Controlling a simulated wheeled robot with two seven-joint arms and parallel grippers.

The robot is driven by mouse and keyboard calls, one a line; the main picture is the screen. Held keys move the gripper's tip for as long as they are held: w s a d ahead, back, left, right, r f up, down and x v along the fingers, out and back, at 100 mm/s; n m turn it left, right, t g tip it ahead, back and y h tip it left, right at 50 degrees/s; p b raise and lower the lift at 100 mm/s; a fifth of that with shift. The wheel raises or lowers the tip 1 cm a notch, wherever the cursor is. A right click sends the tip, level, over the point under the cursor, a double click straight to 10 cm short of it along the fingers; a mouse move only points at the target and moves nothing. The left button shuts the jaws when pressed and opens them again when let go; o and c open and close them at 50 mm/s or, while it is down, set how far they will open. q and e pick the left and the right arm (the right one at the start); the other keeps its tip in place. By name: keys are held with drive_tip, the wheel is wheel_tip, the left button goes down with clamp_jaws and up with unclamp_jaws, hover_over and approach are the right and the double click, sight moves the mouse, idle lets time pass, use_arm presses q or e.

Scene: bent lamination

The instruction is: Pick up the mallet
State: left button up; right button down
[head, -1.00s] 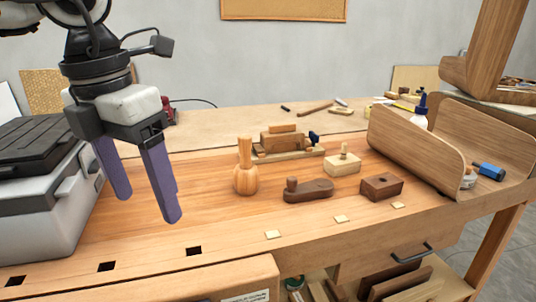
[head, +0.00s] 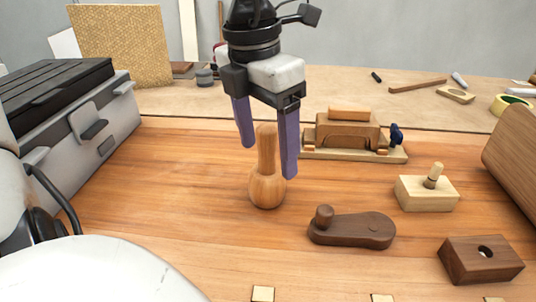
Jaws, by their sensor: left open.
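The mallet (head: 267,188) is a round, light wooden piece with a bulbous head resting on the bench and its handle pointing up. It stands upright in the middle of the head view. My left gripper (head: 268,163) is open, pointing down, with its purple fingers at the height of the handle. In the picture one finger is left of the handle and the other right of it. The right finger overlaps the edge of the mallet in view. I cannot tell whether either finger touches it. My right gripper is not in view.
A dark wooden piece with a knob (head: 352,229) lies right of the mallet. Behind it is a wooden plane-like fixture (head: 350,140). A pale block with a peg (head: 427,190) and a dark block with a hole (head: 481,260) are further right. A grey toolbox (head: 75,125) stands left.

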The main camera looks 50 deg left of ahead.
sight(269, 166)
use_arm(q)
drive_tip(key=f, duration=0.4)
drive_tip(key=shift+w+f, duration=0.3)
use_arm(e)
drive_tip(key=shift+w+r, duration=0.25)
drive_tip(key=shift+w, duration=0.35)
